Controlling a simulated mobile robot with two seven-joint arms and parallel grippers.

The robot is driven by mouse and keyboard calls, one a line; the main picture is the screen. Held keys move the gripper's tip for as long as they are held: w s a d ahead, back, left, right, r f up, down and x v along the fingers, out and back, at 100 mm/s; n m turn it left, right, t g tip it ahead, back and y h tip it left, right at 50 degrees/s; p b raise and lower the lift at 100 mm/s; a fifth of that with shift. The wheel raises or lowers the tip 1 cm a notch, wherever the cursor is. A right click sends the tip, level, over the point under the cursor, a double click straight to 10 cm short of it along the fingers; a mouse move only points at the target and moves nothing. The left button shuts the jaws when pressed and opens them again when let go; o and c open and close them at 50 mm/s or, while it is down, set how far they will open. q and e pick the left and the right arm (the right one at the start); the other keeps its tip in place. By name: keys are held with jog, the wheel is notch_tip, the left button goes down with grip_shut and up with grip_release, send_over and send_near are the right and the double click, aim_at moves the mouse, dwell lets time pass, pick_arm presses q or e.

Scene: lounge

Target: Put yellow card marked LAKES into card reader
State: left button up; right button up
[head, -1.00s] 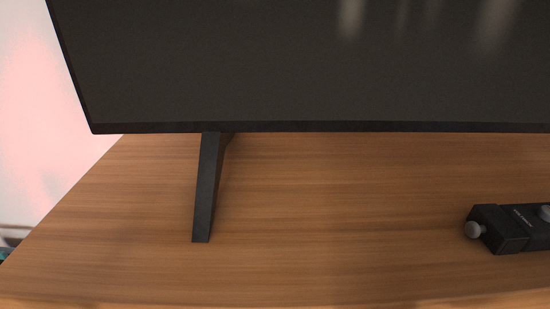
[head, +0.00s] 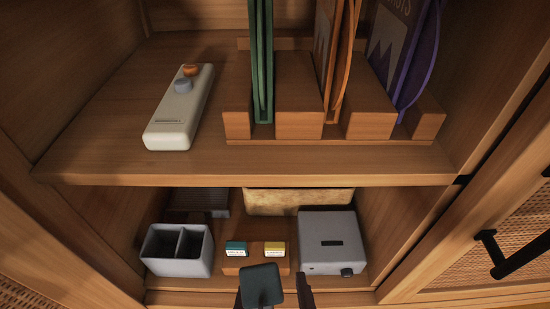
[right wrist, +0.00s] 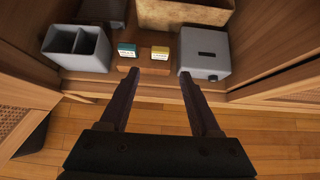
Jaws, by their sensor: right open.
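The yellow card (head: 274,249) stands in a small wooden holder (head: 256,265) on the lower shelf, beside a teal card (head: 236,248). Their lettering is too small to read. A light grey box with a dark slot on top and a dark knob in front (head: 330,246), which looks like the card reader, stands just right of the holder. My right gripper (head: 272,292) is open and empty in front of the holder. In the right wrist view its fingers (right wrist: 160,77) are apart, with the yellow card (right wrist: 160,53) beyond the gap. My left gripper is not in view.
A grey two-compartment box (head: 177,252) stands left of the holder. A woven basket (head: 298,202) is behind. The upper shelf (head: 250,167) overhangs, with a white device (head: 180,108) and a wooden rack (head: 272,124) of upright folders. A black handle (head: 500,255) sticks out at right.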

aim_at(275, 252)
jog(key=b+x, duration=0.5)
jog(key=b, duration=0.1)
jog(key=shift+w+f, duration=0.15)
jog(key=shift+f, duration=0.25)
jog(key=shift+w+f+b, duration=0.15)
jog(key=shift+w+b, duration=0.15)
jog(key=shift+b+x, duration=0.65)
jog(key=shift+x, duration=1.05)
jog(key=shift+w, duration=0.1)
jog(key=shift+c, duration=0.4)
jog(key=shift+c, duration=1.4)
grip_shut()
jog(key=shift+r, duration=0.2)
jog(key=shift+r+p, duration=1)
jog(key=shift+p, duration=0.45)
jog(key=shift+r+p, duration=0.65)
jog(key=shift+p, duration=0.2)
